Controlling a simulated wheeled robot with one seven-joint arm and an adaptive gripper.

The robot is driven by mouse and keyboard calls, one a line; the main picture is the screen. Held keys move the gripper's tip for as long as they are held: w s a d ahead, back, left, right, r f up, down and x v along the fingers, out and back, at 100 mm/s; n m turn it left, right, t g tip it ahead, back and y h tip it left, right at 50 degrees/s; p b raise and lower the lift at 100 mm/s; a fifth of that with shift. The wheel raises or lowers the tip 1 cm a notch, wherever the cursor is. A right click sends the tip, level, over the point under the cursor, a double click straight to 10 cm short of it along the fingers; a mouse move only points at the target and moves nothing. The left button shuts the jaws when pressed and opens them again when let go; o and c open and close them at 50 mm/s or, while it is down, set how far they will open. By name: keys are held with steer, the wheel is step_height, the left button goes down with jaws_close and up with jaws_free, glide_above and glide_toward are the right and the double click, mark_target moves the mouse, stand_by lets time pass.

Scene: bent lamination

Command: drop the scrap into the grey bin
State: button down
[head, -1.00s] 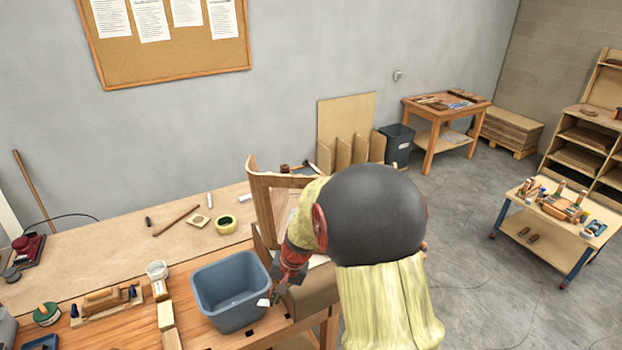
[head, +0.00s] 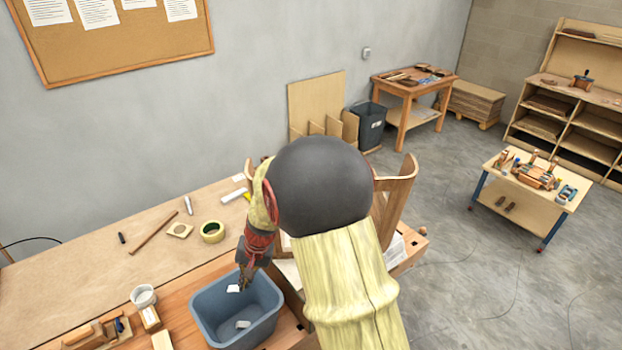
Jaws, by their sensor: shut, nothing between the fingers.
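The grey bin (head: 205,318), blue-grey and open-topped, is at the bench's front in the head view. A small pale piece (head: 243,324), which looks like scrap, lies inside it. My gripper (head: 241,284) points down over the bin's opening, near its back rim. It is shut with nothing gripped. Another small whitish piece (head: 233,288) shows right at the fingertips; I cannot tell whether it is loose scrap or touches the fingers. My arm hides part of the bench to the right.
A bent wooden lamination (head: 397,200) stands behind my arm. A green tape roll (head: 212,231), a stick (head: 153,232) and a white cup (head: 143,296) are on the bench (head: 60,290). A darker bin (head: 370,125) stands by the wall.

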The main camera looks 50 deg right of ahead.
step_height(320, 180, down, 4)
steer(key=shift+w+f+b, duration=0.1)
steer(key=shift+f+b, duration=0.1)
steer(key=shift+b, duration=1)
steer(key=c, duration=2.3)
jaws_free()
steer(key=o, duration=0.3)
steer(key=shift+o, duration=0.2)
steer(key=v, duration=1.2)
steer(key=shift+a, duration=0.1)
